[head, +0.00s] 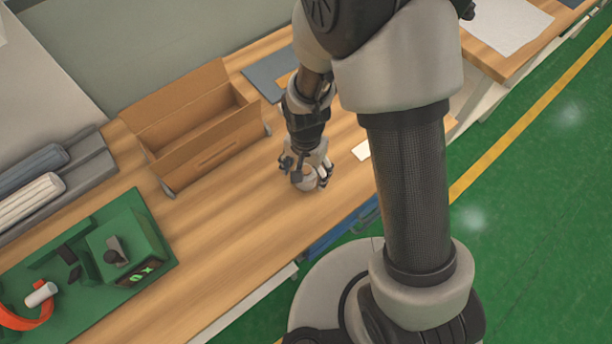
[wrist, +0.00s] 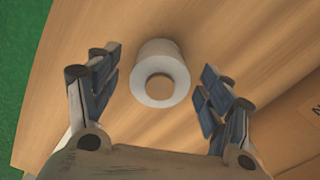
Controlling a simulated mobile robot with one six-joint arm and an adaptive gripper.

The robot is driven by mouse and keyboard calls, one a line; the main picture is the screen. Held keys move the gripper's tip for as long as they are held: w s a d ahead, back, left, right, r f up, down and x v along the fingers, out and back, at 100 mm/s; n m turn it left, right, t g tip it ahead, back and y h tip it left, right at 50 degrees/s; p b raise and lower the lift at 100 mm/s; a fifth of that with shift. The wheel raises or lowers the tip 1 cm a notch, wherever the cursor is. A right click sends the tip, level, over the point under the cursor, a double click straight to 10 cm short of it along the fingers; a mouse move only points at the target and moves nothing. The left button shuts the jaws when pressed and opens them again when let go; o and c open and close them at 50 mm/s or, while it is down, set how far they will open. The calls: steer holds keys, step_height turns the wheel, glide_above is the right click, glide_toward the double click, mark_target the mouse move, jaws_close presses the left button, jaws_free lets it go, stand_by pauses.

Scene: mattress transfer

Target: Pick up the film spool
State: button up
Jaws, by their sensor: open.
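The film spool (wrist: 158,61) is a white roll with a tan core, seen nearly end-on in the wrist view. It stands on the wooden table (head: 235,225) between my two fingers. My gripper (wrist: 160,88) is open, with a finger on each side of the spool and a visible gap on both sides. In the head view my gripper (head: 305,176) is low over the table, and the pale spool (head: 306,183) shows partly between the fingers. Contact with the spool is not visible.
An open cardboard box (head: 190,135) stands left of my gripper. A green tray with tools (head: 150,270) lies at the lower left, near grey and white rolls (head: 30,203). The table's front edge is close.

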step_height(320, 180, down, 2)
steer(key=shift+f, duration=0.25)
steer(key=shift+r, duration=0.1)
steer(key=shift+c, duration=0.5)
steer(key=c, duration=1.2)
